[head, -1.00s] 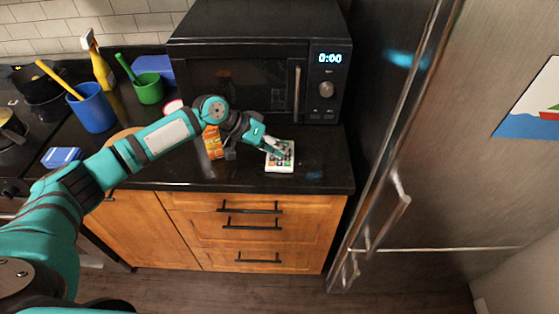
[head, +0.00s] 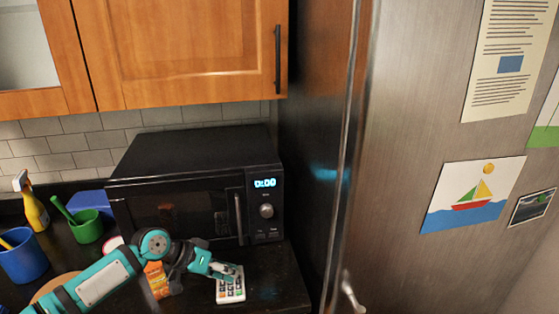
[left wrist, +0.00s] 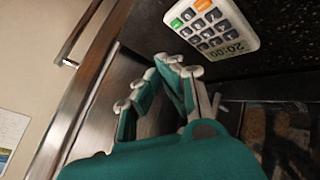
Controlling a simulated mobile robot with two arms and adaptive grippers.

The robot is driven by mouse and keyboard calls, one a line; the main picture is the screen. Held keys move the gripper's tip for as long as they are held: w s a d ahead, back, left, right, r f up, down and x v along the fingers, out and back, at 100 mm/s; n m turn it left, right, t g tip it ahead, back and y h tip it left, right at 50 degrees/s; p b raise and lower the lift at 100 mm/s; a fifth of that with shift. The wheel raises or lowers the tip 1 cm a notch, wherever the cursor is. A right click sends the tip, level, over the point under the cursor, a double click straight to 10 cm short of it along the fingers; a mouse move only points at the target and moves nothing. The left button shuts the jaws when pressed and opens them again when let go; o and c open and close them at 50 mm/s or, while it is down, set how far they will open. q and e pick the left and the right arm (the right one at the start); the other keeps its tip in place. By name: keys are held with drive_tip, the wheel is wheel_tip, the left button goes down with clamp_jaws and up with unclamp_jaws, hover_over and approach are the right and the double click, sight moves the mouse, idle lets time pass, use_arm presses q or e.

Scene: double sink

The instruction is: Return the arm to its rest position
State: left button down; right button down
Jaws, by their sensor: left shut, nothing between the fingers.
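My left arm (head: 100,282) reaches in from the left over the dark counter. Its teal left gripper (head: 230,273) is shut and empty, close over the upper part of a white keypad device (head: 231,292) and hiding some of it. I cannot tell from the head view whether they touch. In the left wrist view, the gripper's fingers (left wrist: 160,82) point up the picture, and the device (left wrist: 213,25), with grey, green and orange keys and a small display, lies on the counter beside them. My right gripper is not in view.
A black microwave (head: 205,185) stands behind the gripper. An orange packet (head: 158,281) is just left of it. A green cup (head: 87,226), a blue cup (head: 22,256) and a yellow spray bottle (head: 33,207) stand further left. The steel fridge (head: 400,130) rises at the right.

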use_arm(q)
drive_tip(key=s+d+f+m, duration=0.1)
drive_tip(key=s+d+f, duration=0.2)
drive_tip(key=s, duration=0.3)
drive_tip(key=s+d+f+m+g+y, duration=0.1)
drive_tip(key=s+d+f, duration=0.25)
drive_tip(key=s, duration=0.25)
drive_tip(key=s+d+f+m, duration=0.1)
drive_tip(key=s+d+f, duration=0.15)
drive_tip(key=s, duration=0.35)
drive_tip(key=s+a+n+y, duration=0.5)
drive_tip(key=s+a+y, duration=0.2)
drive_tip(key=s+a, duration=0.7)
wheel_tip(320, 180, down, 30)
drive_tip(key=s+d+b, duration=0.1)
drive_tip(key=s+b, duration=0.2)
drive_tip(key=s+a+f+g+b, duration=0.1)
drive_tip(key=s+a+f+g, duration=0.1)
drive_tip(key=s+f, duration=1.4)
drive_tip(key=shift+a+f+m, duration=0.3)
drive_tip(key=shift+a, duration=0.05)
